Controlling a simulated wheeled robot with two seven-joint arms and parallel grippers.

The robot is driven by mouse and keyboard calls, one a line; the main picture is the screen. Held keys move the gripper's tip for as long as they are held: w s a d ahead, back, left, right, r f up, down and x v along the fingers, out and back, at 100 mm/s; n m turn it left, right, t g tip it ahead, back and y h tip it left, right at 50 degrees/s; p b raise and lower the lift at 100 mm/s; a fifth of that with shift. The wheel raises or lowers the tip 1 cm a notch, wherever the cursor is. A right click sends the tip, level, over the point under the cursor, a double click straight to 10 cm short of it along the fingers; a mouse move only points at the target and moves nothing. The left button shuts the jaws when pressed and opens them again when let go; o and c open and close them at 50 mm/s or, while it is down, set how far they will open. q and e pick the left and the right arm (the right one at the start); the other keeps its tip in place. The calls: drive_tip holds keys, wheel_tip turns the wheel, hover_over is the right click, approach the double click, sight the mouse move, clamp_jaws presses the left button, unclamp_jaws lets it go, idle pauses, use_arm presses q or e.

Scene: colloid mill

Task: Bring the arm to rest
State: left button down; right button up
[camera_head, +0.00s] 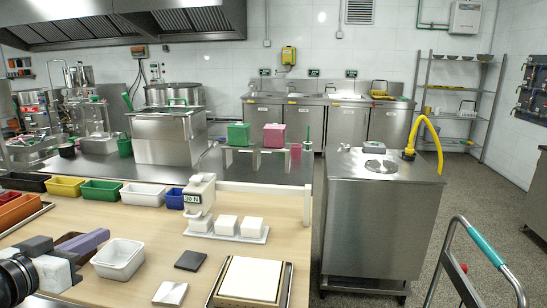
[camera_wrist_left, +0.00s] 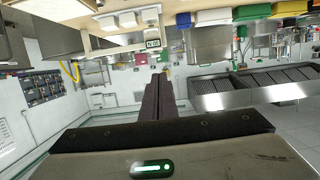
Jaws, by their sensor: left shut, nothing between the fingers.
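My left gripper (camera_head: 104,236) comes in from the lower left in the head view, above the wooden table (camera_head: 130,285). Its dark fingers are closed together with nothing between them, and point right. In the left wrist view the shut fingers (camera_wrist_left: 159,78) show as one dark bar pointing away from the wrist, with the room upside down behind. A white open bin (camera_head: 119,259) is just right of and below the fingers in the head view. Any gap between them and the bin is hard to judge. My right gripper is in neither view.
Coloured bins, including a green one (camera_head: 101,192), line the table's back left. A white device (camera_head: 199,195) and a tray of white blocks (camera_head: 240,234) stand mid-table. Dark and white pieces lie in front. A steel cabinet (camera_head: 372,230) with a yellow hose stands right of the table.

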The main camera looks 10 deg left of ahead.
use_arm(q)
drive_tip(key=s+d+f+g, duration=0.1)
drive_tip(key=d+f, duration=0.3)
drive_tip(key=f, duration=0.5)
drive_tip(key=d+f+m+g+h, duration=0.15)
drive_tip(key=d+f, duration=0.25)
drive_tip(key=f, duration=0.5)
drive_tip(key=s+d+f+n+g, duration=0.15)
drive_tip(key=d+f, duration=0.25)
drive_tip(key=f, duration=0.4)
drive_tip(key=s+d+f+m+g+h, duration=0.2)
drive_tip(key=s+d+f+m, duration=0.1)
drive_tip(key=s+d+f, duration=1.1)
drive_tip(key=d, duration=0.3)
drive_tip(key=shift+d+f+g, duration=0.25)
drive_tip(key=shift+d+g, duration=0.05)
drive_tip(key=shift+d, duration=0.1)
